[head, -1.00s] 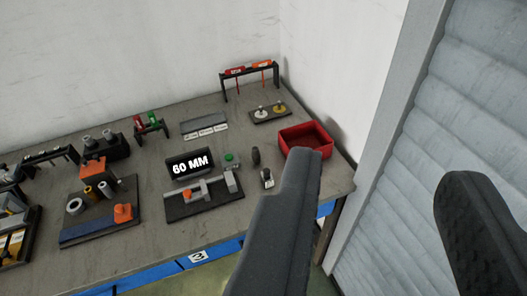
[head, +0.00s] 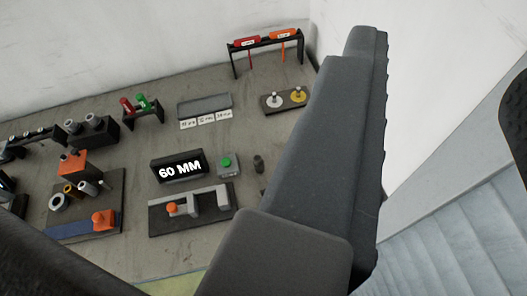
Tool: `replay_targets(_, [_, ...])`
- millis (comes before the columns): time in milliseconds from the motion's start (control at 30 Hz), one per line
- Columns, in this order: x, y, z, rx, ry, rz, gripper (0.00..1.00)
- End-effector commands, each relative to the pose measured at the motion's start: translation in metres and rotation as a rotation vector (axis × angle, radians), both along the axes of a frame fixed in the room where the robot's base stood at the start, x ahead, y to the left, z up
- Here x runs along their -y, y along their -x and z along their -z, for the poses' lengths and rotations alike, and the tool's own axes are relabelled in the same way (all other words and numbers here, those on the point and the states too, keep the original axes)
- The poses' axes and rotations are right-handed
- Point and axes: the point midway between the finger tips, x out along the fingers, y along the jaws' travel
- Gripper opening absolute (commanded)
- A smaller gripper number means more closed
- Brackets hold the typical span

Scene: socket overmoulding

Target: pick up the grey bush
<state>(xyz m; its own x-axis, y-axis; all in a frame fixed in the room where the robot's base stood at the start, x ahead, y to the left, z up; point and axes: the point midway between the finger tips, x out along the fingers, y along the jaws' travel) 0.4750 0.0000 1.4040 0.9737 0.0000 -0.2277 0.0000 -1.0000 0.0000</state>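A small grey bush (head: 88,188) stands on a dark board at the left of the bench, beside a brass-coloured bush (head: 72,191) and a wider pale ring (head: 58,203). My gripper (head: 440,70) is large and close to the camera. One dark finger crosses the right of centre, and part of the other shows at the right edge. The fingers are wide apart with nothing seen between them. The bush is far to the left of them and apart from them.
An orange block (head: 73,162) stands just behind the bushes. The 60 MM display (head: 180,167), a gauge fixture (head: 190,208), a green button box (head: 227,165) and a small dark cylinder (head: 258,163) are mid-bench. A wall rises behind.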

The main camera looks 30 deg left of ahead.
Motion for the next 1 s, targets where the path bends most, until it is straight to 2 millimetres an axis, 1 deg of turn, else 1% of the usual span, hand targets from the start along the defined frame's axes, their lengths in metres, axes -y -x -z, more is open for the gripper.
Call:
replay_targets(167, [0.000, 0.000, 0.000, 0.000, 0.000, 0.000, 0.36])
replay_targets(200, [0.000, 0.000, 0.000, 0.000, 0.000, 0.000, 0.45])
replay_targets(267, [-0.002, -0.003, 0.004, -0.003, 0.000, -0.001, 0.45])
replay_targets(333, [-0.009, -0.013, 0.019, -0.011, 0.001, -0.002, 0.45])
replay_targets(367, [-0.013, -0.020, 0.029, -0.017, 0.001, -0.003, 0.45])
replay_targets(467, [-0.040, -0.052, 0.083, -0.043, 0.003, -0.005, 0.45])
replay_targets(500, [-0.053, -0.066, 0.113, -0.057, 0.005, -0.010, 0.45])
replay_targets(567, [-0.074, -0.085, 0.160, -0.071, 0.008, -0.022, 0.45])
replay_targets(600, [-0.088, -0.096, 0.196, -0.085, 0.012, -0.034, 0.45])
replay_targets(667, [-0.107, -0.106, 0.247, -0.097, 0.015, -0.053, 0.45])
replay_targets(700, [-0.119, -0.111, 0.279, -0.105, 0.018, -0.069, 0.45])
replay_targets(767, [-0.135, -0.114, 0.325, -0.119, 0.021, -0.092, 0.45])
replay_targets(800, [-0.143, -0.114, 0.351, -0.126, 0.021, -0.109, 0.45])
replay_targets(900, [-0.159, -0.110, 0.407, -0.144, 0.023, -0.147, 0.45])
replay_targets(1000, [-0.167, -0.104, 0.443, -0.156, 0.021, -0.177, 0.45])
